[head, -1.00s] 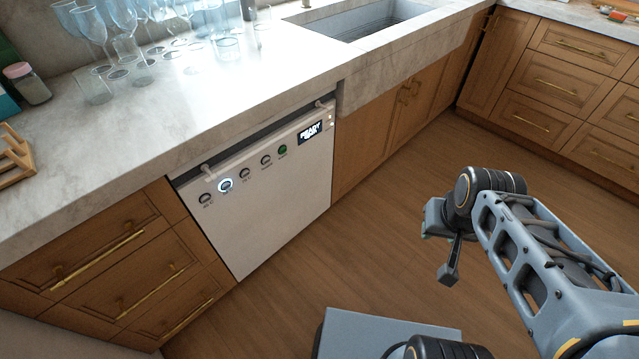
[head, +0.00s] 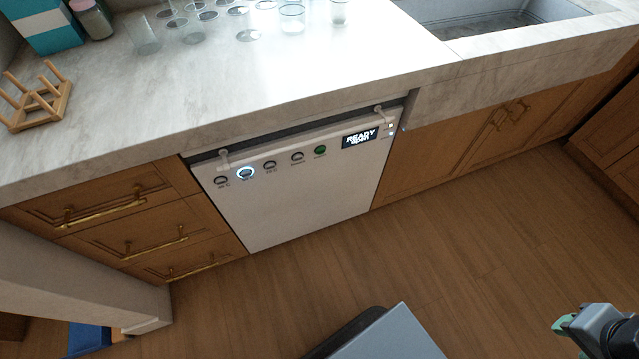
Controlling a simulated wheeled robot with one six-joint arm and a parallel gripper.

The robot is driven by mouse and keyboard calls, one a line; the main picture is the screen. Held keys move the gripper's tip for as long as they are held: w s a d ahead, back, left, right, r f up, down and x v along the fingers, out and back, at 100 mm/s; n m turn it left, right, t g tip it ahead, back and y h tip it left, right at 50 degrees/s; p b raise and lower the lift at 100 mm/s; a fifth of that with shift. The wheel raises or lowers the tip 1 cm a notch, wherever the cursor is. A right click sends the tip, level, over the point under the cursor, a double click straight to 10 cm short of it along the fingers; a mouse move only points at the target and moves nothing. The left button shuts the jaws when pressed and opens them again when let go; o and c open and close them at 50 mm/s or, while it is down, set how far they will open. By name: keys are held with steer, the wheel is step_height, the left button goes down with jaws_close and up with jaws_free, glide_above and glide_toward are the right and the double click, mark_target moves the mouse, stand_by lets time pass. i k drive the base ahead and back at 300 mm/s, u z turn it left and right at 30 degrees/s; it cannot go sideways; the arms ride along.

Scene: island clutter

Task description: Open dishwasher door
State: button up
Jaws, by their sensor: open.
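The white dishwasher (head: 305,195) is built in under the marble counter, and its door is shut. Its top strip carries several round knobs, a green button (head: 320,150) and a lit display (head: 360,138) reading "READY". A bar handle (head: 300,133) runs along the top edge of the door between two end mounts. My gripper (head: 562,326) shows in part at the lower right corner, over the floor, well apart from the dishwasher. It is open and nothing shows in it.
Wooden drawers (head: 130,225) with brass pulls stand left of the dishwasher, and a sink cabinet (head: 480,145) stands right. Glasses (head: 290,18) and a wooden rack (head: 38,100) are on the counter (head: 200,95).

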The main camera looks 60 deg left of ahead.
mark_target(266, 209)
steer(key=i, duration=0.1)
steer(key=u, duration=1.45)
